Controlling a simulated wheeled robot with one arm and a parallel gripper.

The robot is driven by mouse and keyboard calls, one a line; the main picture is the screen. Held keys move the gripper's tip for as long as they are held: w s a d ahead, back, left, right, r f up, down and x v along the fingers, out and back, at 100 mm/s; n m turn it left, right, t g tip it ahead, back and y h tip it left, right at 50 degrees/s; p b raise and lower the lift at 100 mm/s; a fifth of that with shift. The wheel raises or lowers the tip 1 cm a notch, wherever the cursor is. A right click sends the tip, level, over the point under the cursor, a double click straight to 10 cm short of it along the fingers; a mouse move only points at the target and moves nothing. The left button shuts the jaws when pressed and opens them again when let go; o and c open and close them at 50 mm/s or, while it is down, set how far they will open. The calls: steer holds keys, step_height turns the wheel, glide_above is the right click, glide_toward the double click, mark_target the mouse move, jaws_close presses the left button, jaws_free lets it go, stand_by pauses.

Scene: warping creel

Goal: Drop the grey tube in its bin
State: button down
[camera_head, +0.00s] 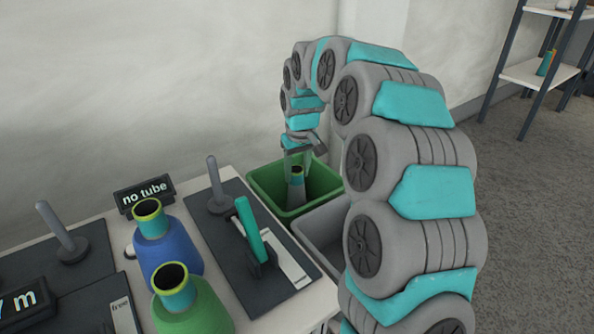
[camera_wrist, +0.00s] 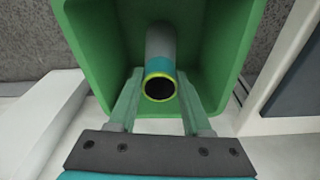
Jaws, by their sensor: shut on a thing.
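The grey tube (camera_head: 296,191) has a teal upper band and a yellow-green rim around a dark open end. My gripper (camera_head: 297,162) is shut on it near its upper end, and the tube hangs roughly upright over the opening of the green bin (camera_head: 322,180). In the wrist view the tube (camera_wrist: 160,48) sits between the two pale green fingers, its open end towards the camera, with the green bin (camera_wrist: 88,38) around it. I cannot tell whether its lower end touches the bin floor.
A grey bin (camera_head: 318,232) stands beside the green one, partly hidden by my arm. On the table are a blue cone (camera_head: 170,250), a green cone (camera_head: 195,312), a "no tube" sign (camera_head: 144,194) and a teal-handled holder (camera_head: 252,235). A shelf (camera_head: 540,74) stands far right.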

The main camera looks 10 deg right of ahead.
mark_target(299, 193)
steer(key=shift+f, duration=0.6)
steer(key=shift+c, duration=1.7)
jaws_free()
steer(key=shift+r, duration=0.1)
steer(key=shift+r, duration=0.35)
step_height(299, 193, up, 12)
steer(key=s, duration=0.1)
steer(key=shift+s+d, duration=0.15)
steer(key=shift+s, duration=0.25)
steer(key=shift+r, duration=0.1)
